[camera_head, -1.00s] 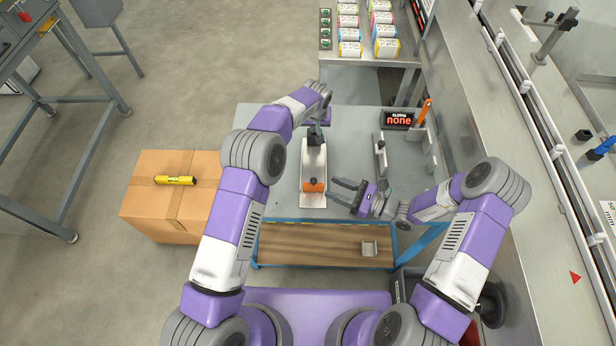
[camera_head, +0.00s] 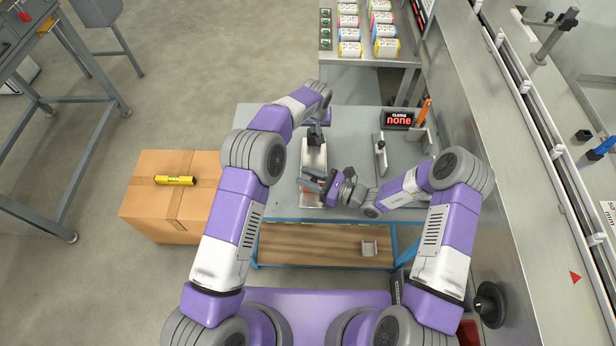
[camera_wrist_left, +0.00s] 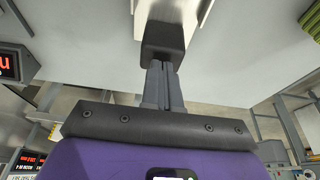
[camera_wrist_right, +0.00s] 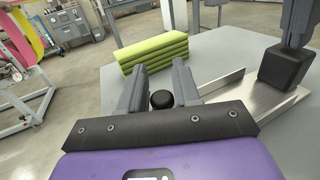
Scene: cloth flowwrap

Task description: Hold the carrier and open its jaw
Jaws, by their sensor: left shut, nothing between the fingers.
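The carrier (camera_head: 314,156) is a pale metal plate lying on the grey table, with a black block (camera_wrist_left: 163,42) at its far end. The block also shows in the right wrist view (camera_wrist_right: 285,68). My left gripper (camera_wrist_left: 160,66) is shut and empty, its fingertips at the block; I cannot tell if they press on it.
A green cloth stack (camera_wrist_right: 153,50) lies on the table beyond the carrier. A metal stand with a black knob (camera_head: 381,155) and a display reading "none" (camera_head: 398,120) are to the right. A wooden shelf (camera_head: 310,245) holds a small metal bracket (camera_head: 369,248) in front.

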